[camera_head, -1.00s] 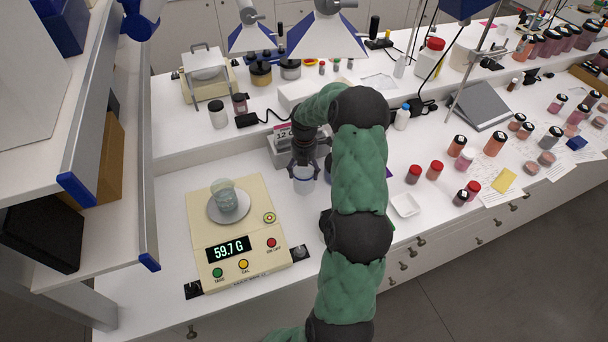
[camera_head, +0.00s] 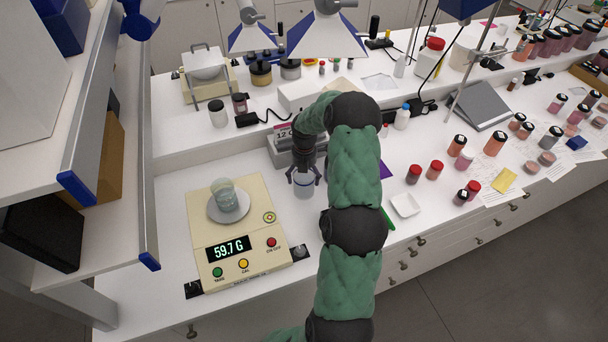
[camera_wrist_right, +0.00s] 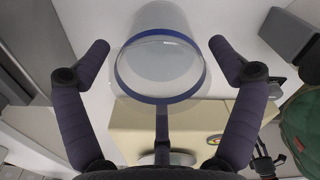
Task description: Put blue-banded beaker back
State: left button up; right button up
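The blue-banded beaker (camera_head: 305,190) stands on the white counter, right of the scale, beside a grey block with a pink label. In the right wrist view the clear beaker (camera_wrist_right: 160,97) shows its blue rim from above. My right gripper (camera_head: 303,178) is above and around it. In the wrist view its fingers (camera_wrist_right: 160,47) are spread, one on each side, with gaps to the glass. Another glass beaker (camera_head: 225,195) stands on the scale's round pan. My left gripper is not in view.
The cream scale (camera_head: 240,255) reads 59.7 G. The labelled grey block (camera_head: 282,152) is just behind the beaker. A white dish (camera_head: 405,205) and red-capped jars (camera_head: 435,170) stand to the right. Shelving fills the left side. Counter between scale and beaker is clear.

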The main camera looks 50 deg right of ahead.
dwell(0.3)
notch_tip(320, 180, up, 12)
jog(key=shift+r, duration=0.2)
dwell(0.4)
jog(key=shift+s, duration=0.1)
dwell(0.4)
